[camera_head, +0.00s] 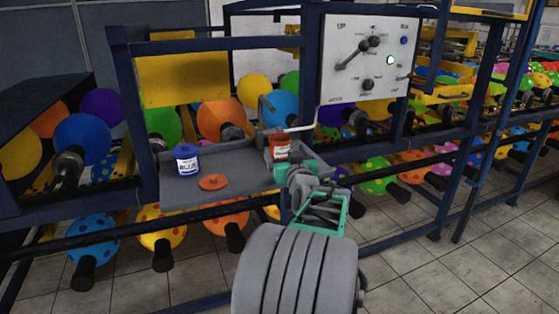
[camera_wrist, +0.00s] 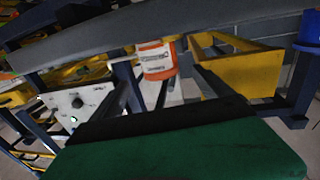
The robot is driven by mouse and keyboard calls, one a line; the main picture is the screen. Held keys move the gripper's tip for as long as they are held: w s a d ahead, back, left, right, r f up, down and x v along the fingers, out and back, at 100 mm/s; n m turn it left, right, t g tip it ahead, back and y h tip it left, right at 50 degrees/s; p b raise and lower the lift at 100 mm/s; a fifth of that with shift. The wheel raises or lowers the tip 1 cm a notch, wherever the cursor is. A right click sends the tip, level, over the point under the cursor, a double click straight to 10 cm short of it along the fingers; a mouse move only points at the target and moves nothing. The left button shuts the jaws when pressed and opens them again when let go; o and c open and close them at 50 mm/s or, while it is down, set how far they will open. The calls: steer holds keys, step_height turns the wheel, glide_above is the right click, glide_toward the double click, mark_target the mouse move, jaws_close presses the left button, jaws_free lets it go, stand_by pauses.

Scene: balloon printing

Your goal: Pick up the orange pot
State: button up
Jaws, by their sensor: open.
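The orange pot (camera_head: 279,148) has a white label and stands upright near the right end of a grey shelf. In the wrist view the orange pot (camera_wrist: 157,62) appears upside down, beyond the gripper. My gripper (camera_head: 284,171) has green parts and is beside the pot on its near right side, overlapping its lower edge in the head view. In the wrist view a large green finger with a dark pad (camera_wrist: 180,135) fills the bottom. The gripper is open, with nothing seen between its fingers. Whether it touches the pot cannot be told.
A blue pot (camera_head: 187,161) stands at the left of the grey shelf (camera_head: 240,158). A flat orange disc (camera_head: 213,182) lies between the pots. A white control panel (camera_head: 365,60) and blue frame posts rise behind and right. Balloons fill the racks around.

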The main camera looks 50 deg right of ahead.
mark_target(282, 144)
steer(key=p+x, duration=0.1)
steer(key=x, duration=0.5)
steer(key=shift+w+d, duration=0.15)
steer(key=shift+w, duration=0.1)
steer(key=shift+c, duration=0.4)
steer(key=c, duration=1.5)
steer(key=shift+r, duration=0.1)
steer(key=shift+c, duration=0.6)
steer(key=shift+r, duration=0.1)
